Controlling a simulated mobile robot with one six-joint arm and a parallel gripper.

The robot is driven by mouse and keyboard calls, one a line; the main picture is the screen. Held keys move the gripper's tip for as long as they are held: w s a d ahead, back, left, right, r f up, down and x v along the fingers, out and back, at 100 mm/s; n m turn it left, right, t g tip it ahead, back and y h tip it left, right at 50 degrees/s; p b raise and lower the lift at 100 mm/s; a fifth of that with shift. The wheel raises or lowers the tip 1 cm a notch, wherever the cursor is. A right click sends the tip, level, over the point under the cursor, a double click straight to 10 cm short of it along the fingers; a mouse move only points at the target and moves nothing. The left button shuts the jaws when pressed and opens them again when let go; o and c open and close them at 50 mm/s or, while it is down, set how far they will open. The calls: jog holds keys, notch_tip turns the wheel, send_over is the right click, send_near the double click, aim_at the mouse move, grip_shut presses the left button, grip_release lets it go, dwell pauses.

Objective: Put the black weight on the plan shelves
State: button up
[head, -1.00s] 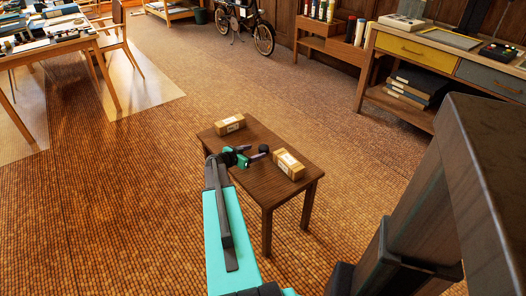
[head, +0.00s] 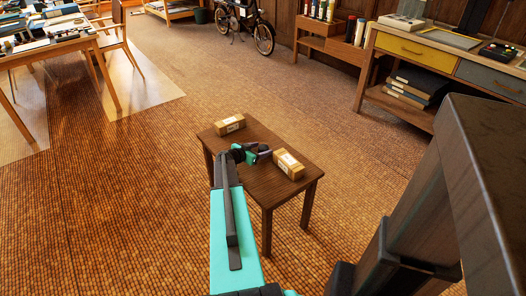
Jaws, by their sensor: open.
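The small dark wooden table (head: 262,187) stands in the middle of the head view. My gripper (head: 265,149) is low over its top, between two cardboard boxes, with its jaws open. The black weight seems to be the small dark shape at the jaws; the gripper covers most of it, and I cannot tell whether they touch. A wooden shelf unit (head: 318,47) with upright rolls stands at the back right, perhaps the plan shelves.
One box (head: 229,124) lies at the table's far left, another box (head: 288,164) at its right edge. A drawer bench (head: 430,70) is at right, a cluttered table (head: 75,47) at left. A bicycle (head: 262,36) stands behind. The floor between is clear.

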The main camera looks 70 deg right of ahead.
dwell(0.3)
grip_shut()
jog(key=shift+r, duration=0.2)
jog(key=shift+r, duration=0.55)
jog(key=shift+w+a+r, duration=0.1)
jog(key=shift+a+r, duration=0.2)
jog(key=shift+r, duration=0.25)
jog(key=shift+w+a+r, duration=0.1)
jog(key=shift+a+r, duration=0.2)
jog(key=shift+r, duration=0.25)
jog(key=w+a, duration=0.1)
jog(key=a, duration=0.3)
jog(key=w+a+r, duration=0.1)
jog(key=a, duration=0.4)
jog(key=w+a, duration=0.2)
jog(key=a, duration=0.3)
jog(key=shift+w+r+b, duration=0.1)
jog(key=shift+r+b, duration=0.1)
jog(key=shift+b, duration=0.2)
jog(key=shift+a, duration=0.1)
jog(key=shift+w, duration=0.1)
